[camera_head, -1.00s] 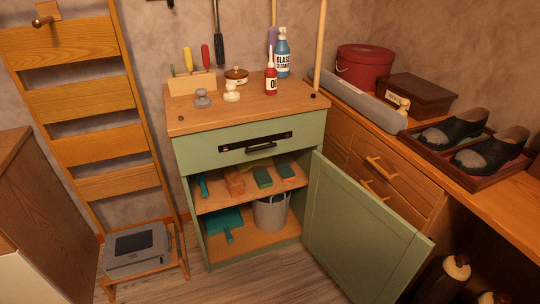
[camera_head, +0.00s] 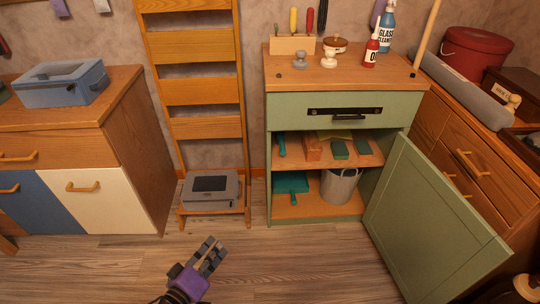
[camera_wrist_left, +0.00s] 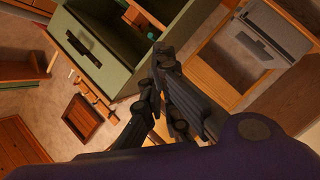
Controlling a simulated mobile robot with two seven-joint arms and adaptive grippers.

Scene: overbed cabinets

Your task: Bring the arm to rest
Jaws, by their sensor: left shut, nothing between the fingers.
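My left gripper (camera_head: 211,256) comes in from the bottom of the head view, above the wooden floor (camera_head: 120,262). Its fingers are shut with nothing between them, and it is apart from the furniture. In the left wrist view the two dark fingers (camera_wrist_left: 157,85) meet near the middle of the picture. The green cabinet (camera_head: 340,103) is to the right of the gripper in the head view, with its door (camera_head: 430,215) standing open. My right gripper is not in view.
A wooden ladder rack (camera_head: 197,84) with a grey device (camera_head: 211,189) on its low step stands behind the gripper. A side cabinet (camera_head: 120,125) is at left, a drawer unit (camera_head: 478,148) at right. The bucket (camera_head: 340,187) sits inside the green cabinet. Floor around the gripper is clear.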

